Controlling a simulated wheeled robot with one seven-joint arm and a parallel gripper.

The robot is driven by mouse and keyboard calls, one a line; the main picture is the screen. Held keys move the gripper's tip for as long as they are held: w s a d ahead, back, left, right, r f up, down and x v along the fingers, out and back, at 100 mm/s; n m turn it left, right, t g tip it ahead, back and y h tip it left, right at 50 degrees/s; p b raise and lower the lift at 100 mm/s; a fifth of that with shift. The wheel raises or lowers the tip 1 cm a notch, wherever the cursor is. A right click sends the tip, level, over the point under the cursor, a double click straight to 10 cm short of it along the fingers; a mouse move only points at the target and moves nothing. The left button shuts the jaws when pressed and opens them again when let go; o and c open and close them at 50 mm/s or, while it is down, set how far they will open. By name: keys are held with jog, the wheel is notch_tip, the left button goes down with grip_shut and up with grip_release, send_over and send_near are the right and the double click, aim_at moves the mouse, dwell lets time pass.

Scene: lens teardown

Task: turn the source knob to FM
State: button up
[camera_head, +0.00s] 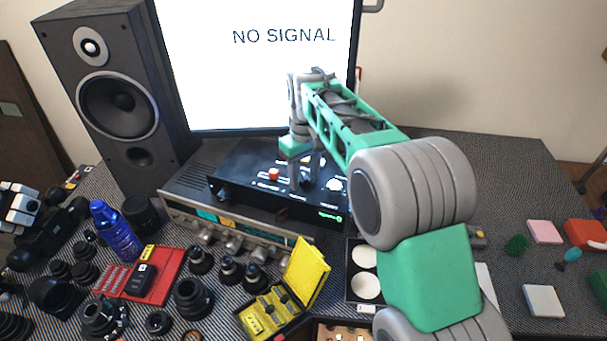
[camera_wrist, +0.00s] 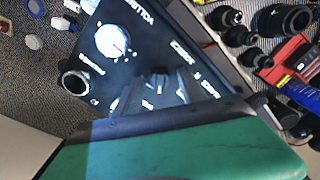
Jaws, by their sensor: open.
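The black control box (camera_head: 240,165) lies on top of the silver receiver in front of the screen, its panel facing up. In the head view my gripper (camera_head: 304,181) points down at this panel, fingers apart. In the wrist view the open fingertips (camera_wrist: 161,88) are on either side of a small dark knob (camera_wrist: 159,82) with pale marks around it. I cannot tell whether they touch it. The panel lettering (camera_wrist: 185,52) is rotated and too blurred to read surely, so the FM mark and the pointer's setting are unclear.
A white dial (camera_wrist: 112,42) and a ringed round part (camera_wrist: 75,84) are close to the fingers. A red knob (camera_head: 273,174) is left of them. The silver receiver (camera_head: 185,195), a tall speaker (camera_head: 110,95) and the screen (camera_head: 260,80) surround the box. Lens parts and a yellow case (camera_head: 307,272) crowd the front.

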aim_at(305, 176)
jog(key=shift+r, duration=0.15)
notch_tip(305, 176, up, 8)
jog(key=shift+f, duration=0.2)
dwell(0.4)
jog(key=s+d+f+m+t, duration=0.1)
jog(key=s+d+f+m, duration=0.1)
jog(key=s, duration=0.5)
jog(key=s+d+f+m+t, duration=0.1)
jog(key=s+d+f+m, duration=0.1)
jog(key=s+d, duration=0.3)
jog(key=s+d+f+m+t, duration=0.1)
jog(key=s+d+f+m, duration=0.1)
jog(key=s, duration=0.8)
jog(key=shift+s+d+f+t, duration=0.3)
jog(key=shift+d+f, duration=0.45)
jog(key=shift+d, duration=0.3)
jog(key=shift+c, duration=0.4)
